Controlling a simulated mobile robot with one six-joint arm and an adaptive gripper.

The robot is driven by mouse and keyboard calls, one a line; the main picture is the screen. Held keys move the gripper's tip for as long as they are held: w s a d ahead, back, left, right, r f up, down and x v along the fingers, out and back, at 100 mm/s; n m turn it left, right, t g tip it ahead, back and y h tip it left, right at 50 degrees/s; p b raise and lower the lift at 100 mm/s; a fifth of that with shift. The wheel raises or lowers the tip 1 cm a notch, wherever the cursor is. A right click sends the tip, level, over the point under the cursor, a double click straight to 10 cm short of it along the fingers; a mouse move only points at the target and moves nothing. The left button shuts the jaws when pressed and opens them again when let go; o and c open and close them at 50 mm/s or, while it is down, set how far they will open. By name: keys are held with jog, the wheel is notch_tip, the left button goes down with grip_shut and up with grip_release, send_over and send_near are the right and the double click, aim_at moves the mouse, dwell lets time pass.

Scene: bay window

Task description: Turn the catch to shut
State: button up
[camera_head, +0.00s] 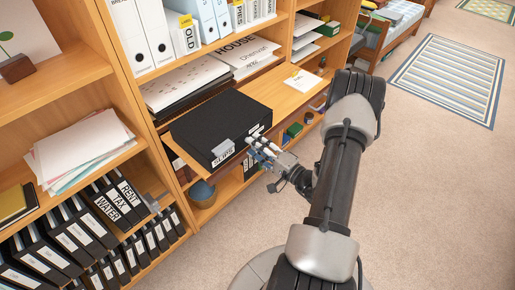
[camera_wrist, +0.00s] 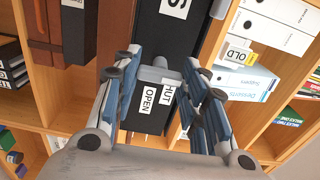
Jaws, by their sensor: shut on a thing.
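A black box (camera_head: 212,118) sits on a shelf of the wooden bookcase, with a white label and a grey plate on its front. My gripper (camera_head: 256,142) is at the right part of this front. A white label reading OPEN (camera_wrist: 148,99) and another showing HUT (camera_wrist: 169,93) are beside the catch. The fingers hide part of the catch, and I cannot tell its exact angle. In the head view, the catch is hidden behind the fingers.
Black binders (camera_head: 110,215) fill the lower left shelves. A blue pot (camera_head: 202,193) and a green box (camera_head: 294,130) stand on shelves near the arm. The carpet (camera_head: 430,190) to the right is clear.

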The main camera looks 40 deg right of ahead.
dwell(0.4)
jog(key=o, duration=1.1)
jog(key=shift+c, duration=0.2)
jog(key=s+d, duration=0.1)
jog(key=s, duration=1.1)
